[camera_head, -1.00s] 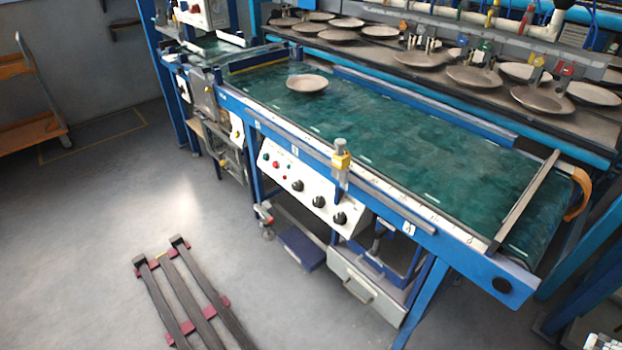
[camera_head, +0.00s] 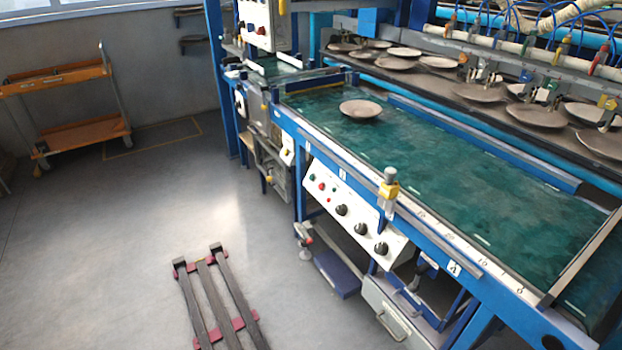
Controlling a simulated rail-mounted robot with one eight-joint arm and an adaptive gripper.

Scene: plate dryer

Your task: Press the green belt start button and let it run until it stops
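The green conveyor belt (camera_head: 440,165) runs from the back left to the front right on a blue frame. One round brownish plate (camera_head: 360,109) lies on its far-left part. A white control panel (camera_head: 365,222) hangs on the belt's front side, with several black knobs (camera_head: 341,210) and small coloured buttons at its left end. A red button (camera_head: 321,186) shows there; the green one is too small to pick out surely. My gripper is not in view, and nothing of mine touches the panel.
A yellow-capped fixture (camera_head: 389,190) stands on the belt's front rail. More plates (camera_head: 480,93) lie on the dryer line behind. A dark slatted rack (camera_head: 212,295) lies on the floor. An orange cart (camera_head: 85,137) stands at the left wall. The floor between is clear.

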